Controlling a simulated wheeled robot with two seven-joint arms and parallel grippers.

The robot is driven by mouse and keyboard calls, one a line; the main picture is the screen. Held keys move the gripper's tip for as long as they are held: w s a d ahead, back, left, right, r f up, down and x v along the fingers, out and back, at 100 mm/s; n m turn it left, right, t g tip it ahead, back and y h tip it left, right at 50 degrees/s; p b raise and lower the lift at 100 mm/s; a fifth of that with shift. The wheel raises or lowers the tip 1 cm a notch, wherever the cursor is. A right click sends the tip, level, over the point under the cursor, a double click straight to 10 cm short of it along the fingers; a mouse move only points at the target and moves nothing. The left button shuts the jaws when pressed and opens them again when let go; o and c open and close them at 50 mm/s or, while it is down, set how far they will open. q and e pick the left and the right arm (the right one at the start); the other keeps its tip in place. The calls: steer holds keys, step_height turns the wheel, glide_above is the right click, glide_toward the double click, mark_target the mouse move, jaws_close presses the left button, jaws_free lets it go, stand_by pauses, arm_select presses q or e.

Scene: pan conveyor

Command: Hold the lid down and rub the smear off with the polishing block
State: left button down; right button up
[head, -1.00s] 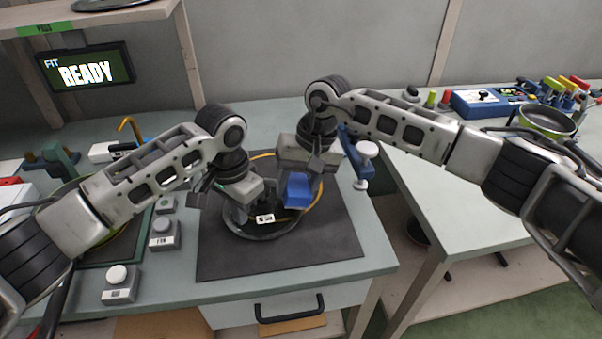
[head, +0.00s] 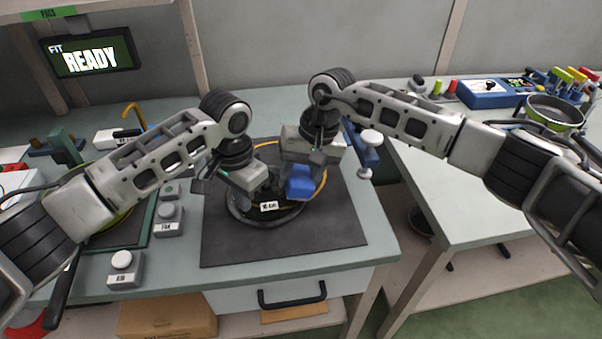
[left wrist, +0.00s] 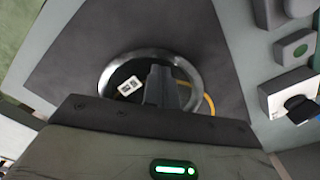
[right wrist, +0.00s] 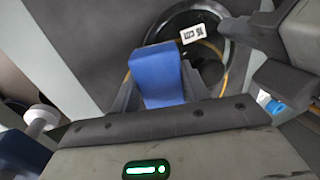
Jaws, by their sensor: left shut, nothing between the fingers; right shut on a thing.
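The round dark lid with a shiny rim (head: 238,212) lies on the dark mat (head: 310,245), with a white label (head: 269,206) on it. My left gripper (head: 266,190) is shut and empty, its fingertips over the middle of the lid; in the left wrist view (left wrist: 162,72) they reach inside the rim (left wrist: 107,75). I cannot tell whether they touch. My right gripper (head: 302,168) is shut on the blue polishing block (head: 300,184), at the lid's right side. The block also shows in the right wrist view (right wrist: 160,78). I cannot make out the smear.
An orange curved line (head: 322,185) rings the back and right of the lid. Grey button boxes (head: 124,268) stand left of the mat. A blue clamp-like fixture (head: 364,150) stands at the right bench edge. A screen (head: 90,57) reads READY. The front of the mat is clear.

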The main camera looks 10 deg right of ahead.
arm_select(q)
steer(key=shift+s+a+f, duration=0.1)
steer(key=shift+s+f, duration=0.05)
steer(key=shift+f, duration=0.2)
arm_select(e)
steer(key=shift+x, duration=0.85)
steer(key=shift+w+a+f, duration=0.1)
steer(key=shift+w+f, duration=0.05)
steer(key=shift+w, duration=1.8)
steer(key=shift+s, duration=2.1)
steer(key=shift+v, duration=3.15)
steer(key=shift+w, duration=0.1)
